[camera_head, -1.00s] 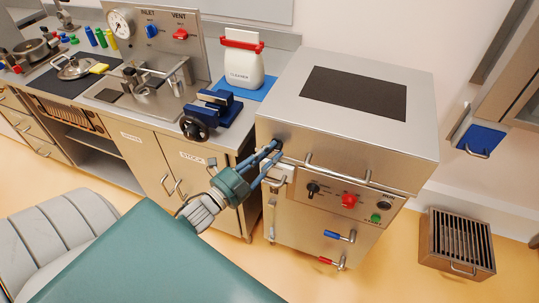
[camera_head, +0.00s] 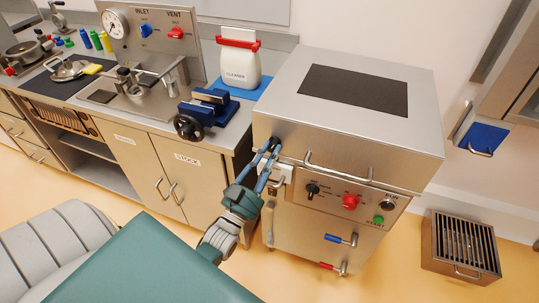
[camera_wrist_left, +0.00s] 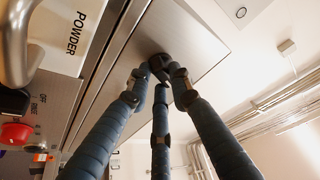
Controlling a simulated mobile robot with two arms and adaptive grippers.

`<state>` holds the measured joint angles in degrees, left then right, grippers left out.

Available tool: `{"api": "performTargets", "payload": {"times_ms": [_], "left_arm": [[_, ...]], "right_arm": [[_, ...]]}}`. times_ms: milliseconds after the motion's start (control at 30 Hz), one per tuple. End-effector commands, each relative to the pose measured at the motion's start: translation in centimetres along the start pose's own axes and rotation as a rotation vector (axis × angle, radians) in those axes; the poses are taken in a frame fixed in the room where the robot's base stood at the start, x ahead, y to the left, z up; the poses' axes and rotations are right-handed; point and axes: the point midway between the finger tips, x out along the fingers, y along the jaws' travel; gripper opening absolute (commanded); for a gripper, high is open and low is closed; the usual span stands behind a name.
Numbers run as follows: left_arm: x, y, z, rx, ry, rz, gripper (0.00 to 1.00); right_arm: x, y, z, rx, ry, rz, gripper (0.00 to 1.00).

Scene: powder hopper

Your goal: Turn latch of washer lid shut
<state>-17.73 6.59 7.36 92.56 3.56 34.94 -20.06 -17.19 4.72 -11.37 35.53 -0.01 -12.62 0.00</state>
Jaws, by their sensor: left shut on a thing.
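The washer (camera_head: 290,200) is a steel box with its lid (camera_head: 300,75) down; the lid has a dark panel on top. The dark latch knob (camera_head: 275,142) sits at the left end of the lid's front edge. It also shows in the left wrist view (camera_wrist_left: 160,64), between the fingertips. My left gripper (camera_head: 271,150) reaches up to the latch from below, its blue fingers closed around the knob; the fingers also show in the left wrist view (camera_wrist_left: 161,75). They hide much of the latch, so its exact angle is unclear. My right gripper is not in view.
The lid's bar handle (camera_head: 338,170) is just right of the latch. Below are a control panel (camera_head: 345,197) and blue and red valve handles. A blue vise (camera_head: 205,110) and cleaner bottle (camera_head: 239,62) stand on the counter at left. A slatted metal box (camera_head: 462,245) sits on the floor.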

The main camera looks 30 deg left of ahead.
Motion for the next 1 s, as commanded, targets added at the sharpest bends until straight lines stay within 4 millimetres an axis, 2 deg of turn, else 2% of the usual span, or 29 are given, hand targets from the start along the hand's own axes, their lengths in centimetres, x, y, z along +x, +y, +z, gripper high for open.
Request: {"api": "performTargets", "payload": {"times_ms": [200, 500, 1000], "left_arm": [[-0.07, 0.28, 0.10, -0.168, -0.006, -0.069, 0.00], [-0.01, 0.40, -0.07, -0.320, -0.005, -0.131, 0.00], [0.00, 0.45, -0.08, -0.382, -0.006, -0.157, 0.00]], "right_arm": [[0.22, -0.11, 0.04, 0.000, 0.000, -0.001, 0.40], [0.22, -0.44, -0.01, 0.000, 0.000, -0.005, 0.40], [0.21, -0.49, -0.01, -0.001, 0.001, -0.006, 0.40]]}}
